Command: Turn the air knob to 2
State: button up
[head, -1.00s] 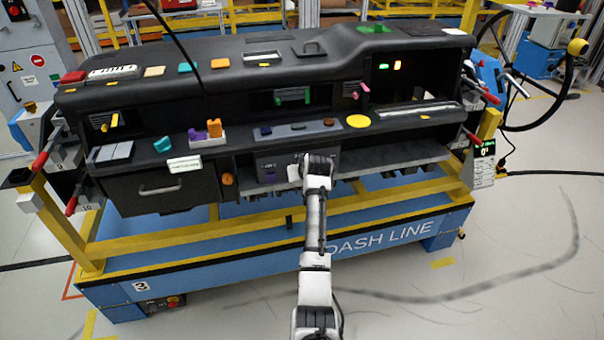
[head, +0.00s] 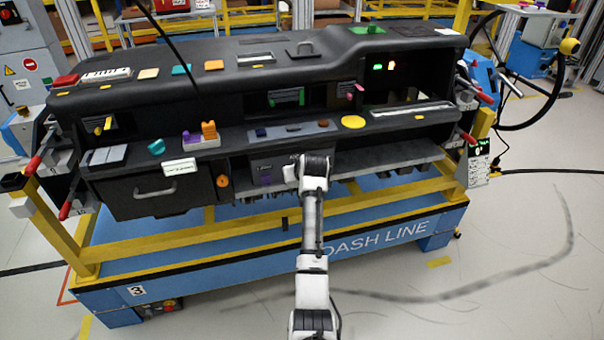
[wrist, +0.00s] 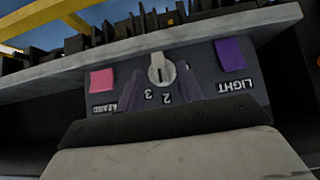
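The air knob (wrist: 160,69) is a pale grey dial with a pointer bar, on a dark panel (wrist: 205,65) that appears upside down in the wrist view. The numbers 3 and 2 are readable below it; other marks are hidden or unclear. I cannot tell which number the pointer marks. My gripper (wrist: 160,82) has two dark fingers standing apart, one either side of the numbers, with their tips near the knob. Nothing is visibly held, and contact cannot be told. In the head view, my wrist hides the knob.
A pink switch marked HAZARD (wrist: 102,80) and a purple switch marked LIGHT (wrist: 230,54) flank the knob. A grey ledge (wrist: 60,66) runs along the panel's edge. In the head view, an orange knob (head: 222,181) and a drawer (head: 150,194) lie left of my arm.

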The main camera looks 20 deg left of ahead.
jog(key=b+v, duration=0.3)
jog(key=v, duration=1)
